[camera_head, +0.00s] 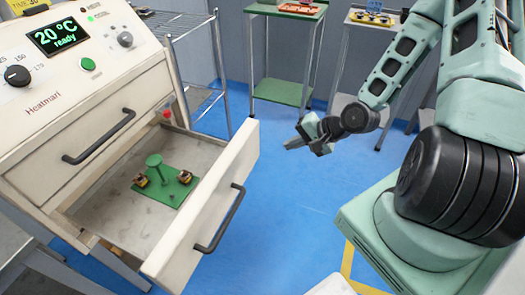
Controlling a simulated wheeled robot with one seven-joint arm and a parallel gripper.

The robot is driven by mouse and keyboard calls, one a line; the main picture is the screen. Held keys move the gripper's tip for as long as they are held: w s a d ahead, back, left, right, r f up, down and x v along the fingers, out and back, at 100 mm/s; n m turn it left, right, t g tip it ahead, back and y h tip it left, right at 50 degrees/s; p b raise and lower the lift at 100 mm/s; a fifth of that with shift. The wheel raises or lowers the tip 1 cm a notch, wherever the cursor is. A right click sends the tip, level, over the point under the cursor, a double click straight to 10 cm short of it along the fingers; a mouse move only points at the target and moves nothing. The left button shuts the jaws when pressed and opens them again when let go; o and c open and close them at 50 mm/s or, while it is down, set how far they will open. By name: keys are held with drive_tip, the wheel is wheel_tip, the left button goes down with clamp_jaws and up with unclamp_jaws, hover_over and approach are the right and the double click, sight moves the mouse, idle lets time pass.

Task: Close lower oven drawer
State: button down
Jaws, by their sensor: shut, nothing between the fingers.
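The oven (75,112) stands at the left with a lit display reading 20 °C ready. Its lower drawer (208,205) is pulled out well toward the right, with a dark bar handle (220,218) on its front. Inside it lies a green plate (166,187) with a green post and two small coil-like parts. The upper drawer, with its own dark handle (99,137), is shut. My gripper (297,142) is to the right of the lower drawer's front, apart from it, shut and empty, pointing left.
A wire shelf rack (190,60) stands behind the oven. A green-topped table (287,10) and another stand (365,20) with parts are at the back. Blue floor (290,215) is clear between the drawer and my base.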

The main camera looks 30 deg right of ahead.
sight(250, 152)
drive_tip(key=x, duration=0.3)
drive_tip(key=r+x, duration=0.1)
drive_tip(key=x, duration=0.3)
drive_tip(key=w+x, duration=0.1)
drive_tip(key=x, duration=0.3)
drive_tip(key=shift+w+a+r, duration=0.15)
drive_tip(key=shift+a+r, duration=0.1)
drive_tip(key=shift+a, duration=0.15)
drive_tip(key=shift+w+a, duration=0.3)
drive_tip(key=shift+w, duration=0.05)
drive_tip(key=w+a+b, duration=0.1)
drive_tip(key=w+a, duration=0.4)
drive_tip(key=w, duration=0.2)
drive_tip(key=w+a+b, duration=0.2)
drive_tip(key=w+a, duration=0.4)
drive_tip(key=w, duration=0.2)
drive_tip(key=w+a+b, duration=0.1)
drive_tip(key=w+a, duration=0.5)
drive_tip(key=w, duration=0.2)
drive_tip(key=shift+w+b, duration=0.25)
drive_tip(key=shift+b, duration=0.05)
